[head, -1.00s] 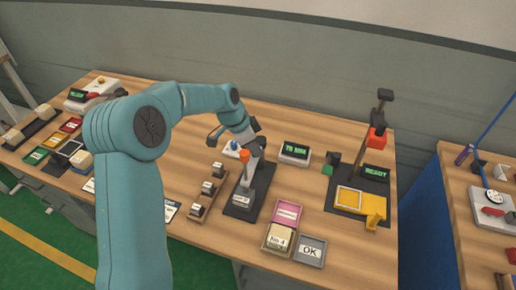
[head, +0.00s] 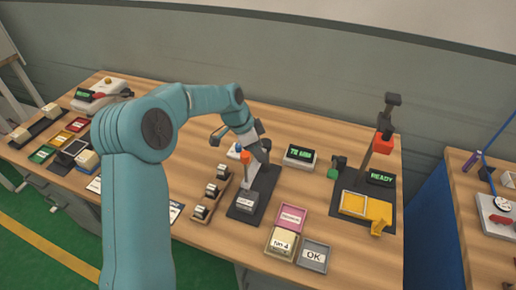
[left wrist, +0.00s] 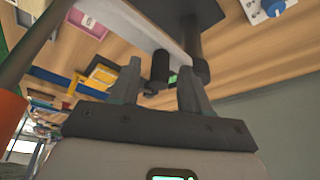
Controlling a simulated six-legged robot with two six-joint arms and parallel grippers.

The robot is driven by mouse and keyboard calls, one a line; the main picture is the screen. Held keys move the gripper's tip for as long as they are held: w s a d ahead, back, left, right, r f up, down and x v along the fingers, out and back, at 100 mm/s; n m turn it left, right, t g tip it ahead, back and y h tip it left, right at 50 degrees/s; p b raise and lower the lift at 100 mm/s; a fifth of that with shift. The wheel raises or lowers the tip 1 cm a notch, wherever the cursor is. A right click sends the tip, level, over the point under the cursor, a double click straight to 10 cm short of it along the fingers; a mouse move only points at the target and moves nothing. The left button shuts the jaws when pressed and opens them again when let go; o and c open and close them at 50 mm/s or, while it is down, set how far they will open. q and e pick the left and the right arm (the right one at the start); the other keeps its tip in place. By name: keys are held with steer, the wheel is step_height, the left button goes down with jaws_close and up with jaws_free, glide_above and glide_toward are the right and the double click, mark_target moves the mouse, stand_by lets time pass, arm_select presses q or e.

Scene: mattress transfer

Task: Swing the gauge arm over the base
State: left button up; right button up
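The gauge stands on a dark base plate (head: 239,213) near the middle of the bench. A labelled grey block (head: 246,202) sits at its near end. The light grey gauge arm (head: 266,178) rises beside an orange-topped post (head: 245,158). My left gripper (head: 256,148) is at the far, upper end of the gauge arm. In the left wrist view its two fingers (left wrist: 160,88) stand apart, with a dark cylinder (left wrist: 160,68) of the gauge between or just beyond them; contact cannot be told. The pale gauge arm also shows there (left wrist: 146,32). My right gripper is out of view.
A green-lit display box (head: 299,157) stands right of the gauge, with a dark fixture plate (head: 347,211) farther right. Pink (head: 291,217) and grey (head: 314,255) trays lie at the front. A rack (head: 211,190) of small blocks stands close on the left.

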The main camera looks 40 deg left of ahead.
arm_select(q)
steer(key=shift+r, duration=0.1)
steer(key=b+v, duration=0.1)
steer(key=v, duration=1.5)
steer(key=shift+a, duration=0.1)
steer(key=shift+s, duration=0.1)
